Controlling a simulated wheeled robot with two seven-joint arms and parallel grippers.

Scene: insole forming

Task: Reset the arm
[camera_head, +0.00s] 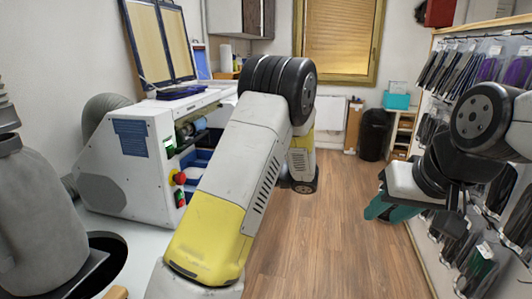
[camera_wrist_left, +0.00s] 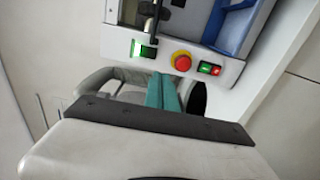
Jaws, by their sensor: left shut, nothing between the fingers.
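My left arm (camera_head: 225,190), white and yellow with black joints, reaches up through the middle of the head view; its gripper is hidden there. In the left wrist view the teal fingers of my left gripper (camera_wrist_left: 163,92) are together, with nothing between them. They show in front of the white machine's panel, below its green switch and red button. My right arm (camera_head: 490,125) comes in from the right, bent. My right gripper (camera_head: 390,209) has teal fingers hanging low over the floor beside the shelf; their gap is not clear.
A white machine (camera_head: 135,150) with a red button (camera_head: 179,178) stands at the left. A rack of hanging packaged insoles (camera_head: 480,68) lines the right wall. A black bin (camera_head: 374,134) stands at the back. The wooden floor (camera_head: 330,235) between is clear.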

